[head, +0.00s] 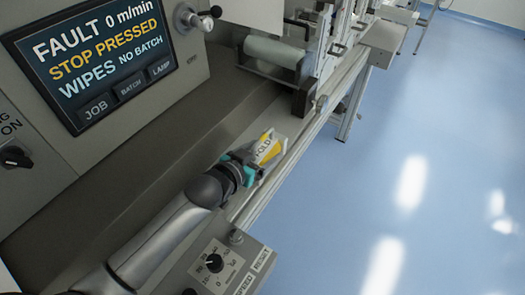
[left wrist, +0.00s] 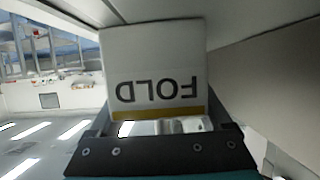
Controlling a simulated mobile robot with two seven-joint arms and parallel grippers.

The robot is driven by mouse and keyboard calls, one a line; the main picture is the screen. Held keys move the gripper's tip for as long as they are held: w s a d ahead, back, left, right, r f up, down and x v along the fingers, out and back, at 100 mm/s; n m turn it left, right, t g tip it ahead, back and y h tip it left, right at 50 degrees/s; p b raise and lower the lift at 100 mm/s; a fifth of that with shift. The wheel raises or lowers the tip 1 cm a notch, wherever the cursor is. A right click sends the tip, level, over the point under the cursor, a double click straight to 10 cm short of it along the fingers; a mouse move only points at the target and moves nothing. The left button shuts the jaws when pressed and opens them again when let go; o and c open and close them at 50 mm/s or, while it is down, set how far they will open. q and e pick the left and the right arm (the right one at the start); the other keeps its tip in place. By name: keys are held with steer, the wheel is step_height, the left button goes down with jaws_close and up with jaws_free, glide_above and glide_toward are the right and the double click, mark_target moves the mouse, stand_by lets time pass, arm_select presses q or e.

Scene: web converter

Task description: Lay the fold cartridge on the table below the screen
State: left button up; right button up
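The fold cartridge (head: 267,149) is a white and yellow block with FOLD printed on it. My left gripper (head: 249,163) holds its near end, above the front edge of the machine. In the left wrist view the cartridge (left wrist: 155,65) stands out beyond the gripper, its lettering upside down, with a finger on each side. The screen (head: 95,55) at upper left reads FAULT, STOP PRESSED and NO BATCH. The grey table (head: 178,125) below it is bare where it shows, left of the gripper. My right gripper is not in view.
A metal rail (head: 300,147) runs along the machine's front edge, close to the cartridge. A pale roller (head: 272,51) and upright frame plates (head: 327,50) stand behind. A control box with a dial (head: 214,263) sits near the bottom. Blue floor lies to the right.

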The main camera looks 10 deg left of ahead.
arm_select(q)
steer(key=shift+o, duration=1.4)
steer(key=shift+s+r, duration=0.1)
steer(key=shift+r, duration=0.1)
steer(key=p+v, duration=0.9)
steer(key=v, duration=0.1)
steer(key=shift+a+r, duration=0.1)
steer(key=shift+r, duration=0.05)
steer(key=shift+p+v, duration=0.45)
steer(key=shift+v, duration=0.35)
